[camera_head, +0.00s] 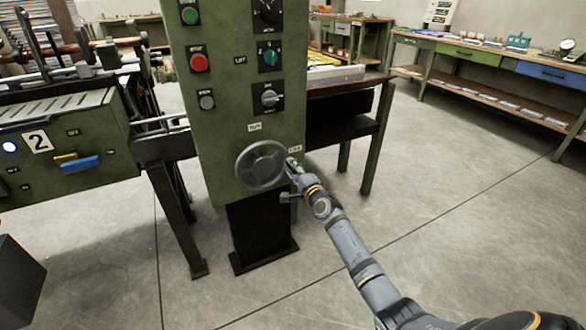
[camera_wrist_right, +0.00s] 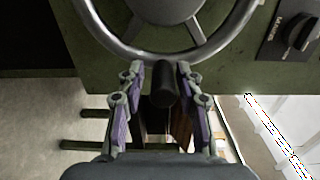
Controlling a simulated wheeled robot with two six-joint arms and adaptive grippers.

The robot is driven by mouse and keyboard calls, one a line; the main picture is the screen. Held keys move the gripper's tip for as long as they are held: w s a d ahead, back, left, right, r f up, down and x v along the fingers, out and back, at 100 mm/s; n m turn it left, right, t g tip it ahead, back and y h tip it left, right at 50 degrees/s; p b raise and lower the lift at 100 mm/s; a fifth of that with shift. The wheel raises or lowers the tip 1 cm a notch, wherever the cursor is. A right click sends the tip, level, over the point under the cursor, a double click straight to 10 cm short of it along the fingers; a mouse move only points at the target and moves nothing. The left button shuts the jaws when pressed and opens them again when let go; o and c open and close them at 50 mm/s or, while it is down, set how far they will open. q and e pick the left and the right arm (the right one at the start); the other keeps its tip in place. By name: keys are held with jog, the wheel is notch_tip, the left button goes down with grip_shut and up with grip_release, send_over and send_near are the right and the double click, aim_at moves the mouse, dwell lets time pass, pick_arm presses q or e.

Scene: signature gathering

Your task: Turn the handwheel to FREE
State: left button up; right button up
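The grey handwheel (camera_head: 262,165) is on the lower front of a green control panel (camera_head: 222,120). Its rim also shows at the top of the right wrist view (camera_wrist_right: 130,52). A dark cylindrical handle (camera_wrist_right: 163,86) stands out from the rim. My right gripper (camera_head: 292,164) is at the wheel's right side. In the right wrist view its two fingers (camera_wrist_right: 160,72) are apart, one on each side of the handle, with a gap visible beside it. Small labels sit above the wheel (camera_head: 254,127) and at its upper right (camera_head: 294,149); their text is too small to read surely. My left gripper is not in view.
Knobs and push buttons (camera_head: 199,62) fill the panel above the wheel. A green machine marked 2 (camera_head: 75,150) stands to the left. A dark bench (camera_head: 370,125) stands behind right. A long workbench (camera_head: 480,58) is farther back. The floor at right is clear.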

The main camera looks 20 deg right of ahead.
jog(key=shift+o, duration=0.4)
jog(key=shift+r, duration=0.2)
jog(key=s, duration=1.2)
jog(key=shift+d, duration=0.25)
jog(key=shift+f, duration=0.1)
